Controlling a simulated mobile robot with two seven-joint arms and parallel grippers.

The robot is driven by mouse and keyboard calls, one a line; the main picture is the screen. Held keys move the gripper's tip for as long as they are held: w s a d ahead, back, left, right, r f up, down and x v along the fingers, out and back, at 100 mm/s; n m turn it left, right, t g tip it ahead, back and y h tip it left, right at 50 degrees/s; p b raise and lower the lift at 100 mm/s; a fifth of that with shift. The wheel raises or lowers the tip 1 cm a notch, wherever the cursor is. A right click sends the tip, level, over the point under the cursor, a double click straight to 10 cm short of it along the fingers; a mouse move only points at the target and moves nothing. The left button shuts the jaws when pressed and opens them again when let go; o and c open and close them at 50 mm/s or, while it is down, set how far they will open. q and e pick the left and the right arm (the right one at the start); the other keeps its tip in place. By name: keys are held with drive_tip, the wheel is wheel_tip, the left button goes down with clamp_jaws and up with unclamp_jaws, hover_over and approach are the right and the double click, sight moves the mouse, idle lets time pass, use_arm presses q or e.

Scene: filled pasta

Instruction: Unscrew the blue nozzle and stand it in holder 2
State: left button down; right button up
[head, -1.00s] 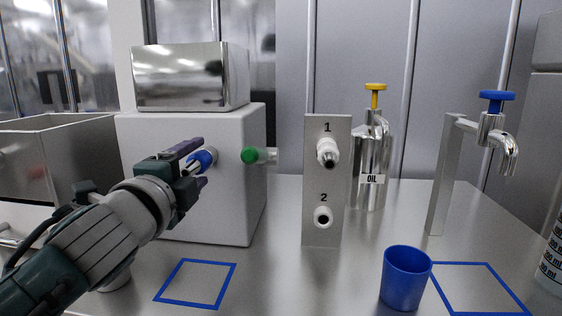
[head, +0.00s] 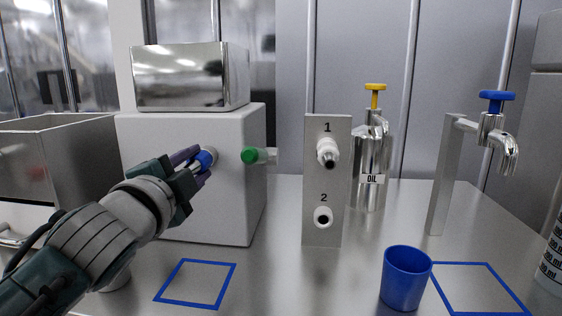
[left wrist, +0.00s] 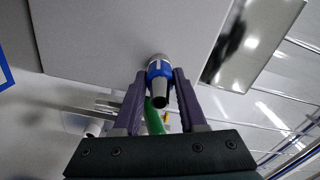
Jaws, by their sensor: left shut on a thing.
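The blue nozzle (head: 204,160) sits on the front of the white machine (head: 190,200), and its blue collar and metal tip also show in the left wrist view (left wrist: 159,70). My left gripper (head: 196,164) is shut on the nozzle, one purple finger on each side of it. In the left wrist view, the fingers (left wrist: 160,82) touch the blue collar. The nozzle is still at the machine's face. The holder plate (head: 312,180) stands upright to the right, with holder 1 (head: 327,148) occupied by a metal-tipped piece and holder 2 (head: 323,217) showing an empty dark opening. My right gripper is not in view.
A green-ended part (head: 256,156) sticks out from the machine's right side towards the holder plate. An oil dispenser (head: 371,150), a tap (head: 492,130) and a blue cup (head: 405,278) stand to the right. Blue outlined squares (head: 196,283) mark the table, which is clear before the plate.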

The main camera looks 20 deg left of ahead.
use_arm(q)
drive_tip(key=n+p, duration=0.1)
drive_tip(key=n, duration=0.5)
drive_tip(key=shift+r, duration=0.1)
drive_tip(key=shift+n, duration=0.8)
drive_tip(key=n+p, duration=0.1)
drive_tip(key=n, duration=0.1)
drive_tip(key=shift+n, duration=0.3)
drive_tip(key=n, duration=0.3)
drive_tip(key=shift+r+p, duration=0.1)
drive_tip(key=shift+p, duration=0.25)
drive_tip(key=n, duration=0.2)
drive_tip(key=shift+n, duration=0.4)
drive_tip(key=n, duration=0.3)
drive_tip(key=shift+f, duration=0.2)
